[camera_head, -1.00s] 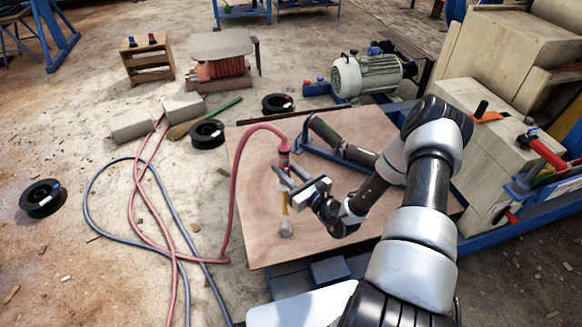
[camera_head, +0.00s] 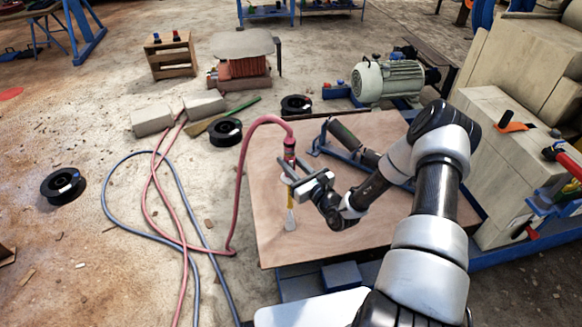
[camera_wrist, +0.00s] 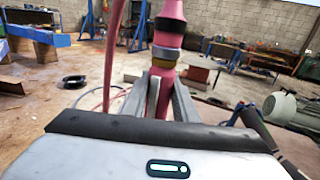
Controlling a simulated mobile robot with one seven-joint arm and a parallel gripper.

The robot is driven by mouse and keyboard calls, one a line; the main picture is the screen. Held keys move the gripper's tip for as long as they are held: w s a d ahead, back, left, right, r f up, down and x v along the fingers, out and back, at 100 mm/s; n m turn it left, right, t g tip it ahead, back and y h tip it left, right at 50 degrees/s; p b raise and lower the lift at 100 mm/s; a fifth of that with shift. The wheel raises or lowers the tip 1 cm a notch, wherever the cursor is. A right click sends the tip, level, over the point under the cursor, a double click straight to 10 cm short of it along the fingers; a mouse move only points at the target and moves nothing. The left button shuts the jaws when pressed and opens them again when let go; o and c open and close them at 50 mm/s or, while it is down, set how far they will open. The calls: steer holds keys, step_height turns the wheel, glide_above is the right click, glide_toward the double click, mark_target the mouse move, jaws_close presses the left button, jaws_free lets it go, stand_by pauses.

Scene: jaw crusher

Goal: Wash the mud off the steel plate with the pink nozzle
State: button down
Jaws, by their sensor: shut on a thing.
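My gripper (camera_head: 290,174) is shut on the pink nozzle (camera_head: 289,150) and holds it upright over the wooden board. The nozzle has a yellow lower part and a pale tip pointing down. In the wrist view, the nozzle (camera_wrist: 169,38) rises between the two fingers of my gripper (camera_wrist: 160,98). A flat grey plate (camera_head: 243,43), seemingly the steel plate, lies on a rusty red block at the back, well apart from my gripper. Mud on it is too small to make out.
A pink hose (camera_head: 243,165) arches from the nozzle's top to the floor, beside a blue-grey hose (camera_head: 107,190). Cable spools (camera_head: 226,132), pale blocks (camera_head: 152,119) and a green-handled broom (camera_head: 237,110) lie left of the board (camera_head: 268,235). A motor (camera_head: 388,80) stands behind it.

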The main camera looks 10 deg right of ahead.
steer(key=shift+w+b, duration=0.85)
steer(key=shift+w, duration=2.1)
steer(key=shift+r, duration=0.15)
